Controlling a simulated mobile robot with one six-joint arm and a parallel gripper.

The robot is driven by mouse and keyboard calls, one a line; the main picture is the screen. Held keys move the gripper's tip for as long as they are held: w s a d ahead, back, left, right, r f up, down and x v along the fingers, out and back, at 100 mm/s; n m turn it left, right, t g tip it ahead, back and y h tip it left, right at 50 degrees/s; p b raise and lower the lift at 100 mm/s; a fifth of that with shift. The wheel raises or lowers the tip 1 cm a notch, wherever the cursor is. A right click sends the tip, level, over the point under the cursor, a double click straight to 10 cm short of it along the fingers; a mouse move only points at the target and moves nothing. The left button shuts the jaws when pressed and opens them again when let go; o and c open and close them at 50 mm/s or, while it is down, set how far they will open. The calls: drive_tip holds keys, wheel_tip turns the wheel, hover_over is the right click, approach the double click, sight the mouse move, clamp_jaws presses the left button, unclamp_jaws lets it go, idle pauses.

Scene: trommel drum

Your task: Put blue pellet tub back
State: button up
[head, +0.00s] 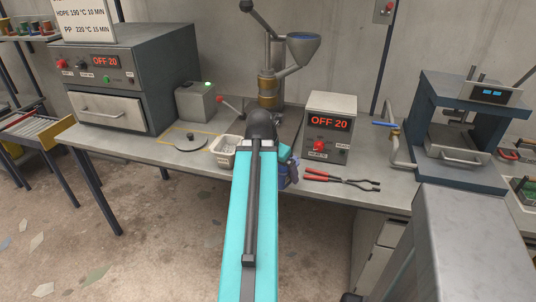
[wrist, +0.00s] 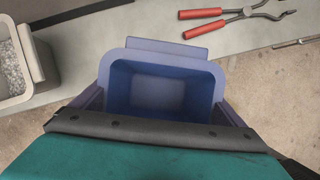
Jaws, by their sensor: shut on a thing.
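The blue pellet tub (wrist: 160,85) is in the middle of the wrist view, seen from above, and its inside looks empty. My gripper (wrist: 163,112) is shut on the tub, with a dark finger at each side of it. In the head view my arm hides most of the gripper and tub; a little of the blue tub (head: 292,172) shows right of the arm, by the bench's front edge. I cannot tell whether it touches the bench.
A pale tub of grey pellets (head: 224,150) stands on the bench (head: 185,160) left of my arm. Red-handled tongs (head: 340,180) lie to the right, before a controller box (head: 328,128). A funnelled machine (head: 270,85) stands behind, an oven (head: 115,80) left, a press (head: 455,130) right.

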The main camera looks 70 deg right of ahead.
drive_tip(key=shift+w+d+r+p, duration=0.1)
drive_tip(key=shift+w+d+p, duration=0.35)
drive_tip(key=shift+p, duration=0.95)
drive_tip(key=shift+w+d+p, duration=0.25)
drive_tip(key=shift+d+p, duration=0.3)
drive_tip(key=shift+p, duration=0.8)
drive_tip(key=w+d, duration=0.2)
drive_tip(key=d, duration=0.1)
drive_tip(key=w+d+f+p, duration=0.1)
drive_tip(key=w+d, duration=0.1)
drive_tip(key=d, duration=0.1)
drive_tip(key=w+d+p, duration=0.1)
drive_tip(key=w+d, duration=0.1)
drive_tip(key=d, duration=0.1)
drive_tip(key=shift+f, duration=0.2)
drive_tip(key=shift+a, duration=0.1)
drive_tip(key=shift+f+p, duration=0.9)
drive_tip(key=shift+f, duration=0.9)
drive_tip(key=shift+f, duration=0.15)
drive_tip(key=o, duration=1.1)
drive_tip(key=shift+w+r, duration=0.1)
drive_tip(key=shift+r, duration=0.2)
